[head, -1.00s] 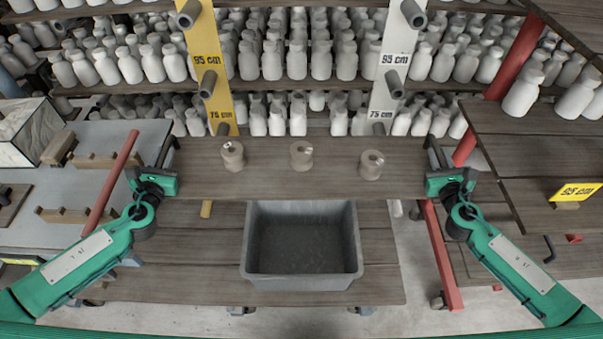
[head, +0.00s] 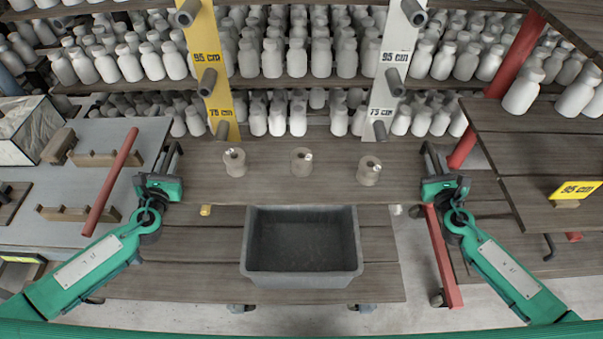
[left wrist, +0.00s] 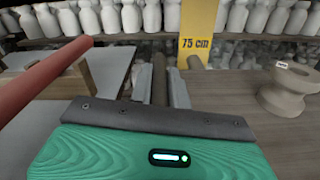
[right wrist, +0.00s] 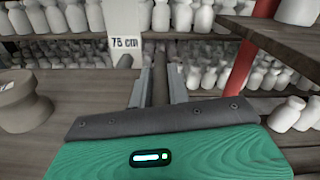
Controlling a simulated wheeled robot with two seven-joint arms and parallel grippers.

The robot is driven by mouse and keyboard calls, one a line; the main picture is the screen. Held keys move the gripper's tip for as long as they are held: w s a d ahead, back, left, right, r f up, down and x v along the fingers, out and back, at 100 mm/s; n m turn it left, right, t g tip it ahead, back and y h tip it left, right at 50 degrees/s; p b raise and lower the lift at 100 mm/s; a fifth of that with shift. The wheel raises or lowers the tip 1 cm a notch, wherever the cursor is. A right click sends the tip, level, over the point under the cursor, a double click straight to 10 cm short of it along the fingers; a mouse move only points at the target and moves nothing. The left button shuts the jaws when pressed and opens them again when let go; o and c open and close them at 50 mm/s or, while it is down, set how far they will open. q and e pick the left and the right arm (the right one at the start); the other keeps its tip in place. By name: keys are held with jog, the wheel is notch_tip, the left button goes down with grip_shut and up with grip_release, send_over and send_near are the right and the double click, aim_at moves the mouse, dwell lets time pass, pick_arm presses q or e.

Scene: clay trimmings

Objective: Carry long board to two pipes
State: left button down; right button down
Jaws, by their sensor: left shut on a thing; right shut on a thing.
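The long board (head: 300,188) is a dark wooden plank, roughly level, with three clay spools on it: left (head: 234,162), middle (head: 301,161) and right (head: 369,171). My left gripper (head: 170,156) is shut on its left end and my right gripper (head: 432,156) on its right end. The pipes at the 75 cm labels, on the yellow post (head: 222,130) and the white post (head: 379,131), show their ends at the board's far edge. I cannot tell if the board touches them. Higher pipes jut out by the 95 cm labels (head: 207,82) (head: 394,83).
A grey bin (head: 303,274) stands on a lower wooden surface in front of the board. Shelves full of white bottles (head: 295,60) are behind the posts. A red bar (head: 110,182) lies at the left, and a wooden shelf (head: 535,150) is at the right.

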pick_arm(q)
jog(key=shift+w+a+f, duration=0.1)
jog(key=shift+a+f, duration=0.15)
jog(key=shift+f, duration=0.05)
pick_arm(e)
jog(key=shift+w+d+f, duration=0.1)
jog(key=shift+d+f, duration=0.2)
pick_arm(q)
jog(key=c, duration=1.7)
grip_release()
jog(key=shift+f, duration=0.25)
pick_arm(e)
jog(key=c, duration=1.7)
grip_release()
jog(key=shift+f, duration=0.25)
pick_arm(q)
jog(key=o, duration=0.3)
pick_arm(e)
jog(key=o, duration=0.3)
pick_arm(q)
jog(key=shift+o, duration=0.4)
jog(key=shift+d+r, duration=0.1)
pick_arm(e)
jog(key=shift+o, duration=0.4)
jog(key=shift+a+r, duration=0.1)
jog(key=shift+a, duration=0.05)
pick_arm(q)
jog(key=shift+d, duration=0.1)
pick_arm(e)
jog(key=shift+a, duration=0.1)
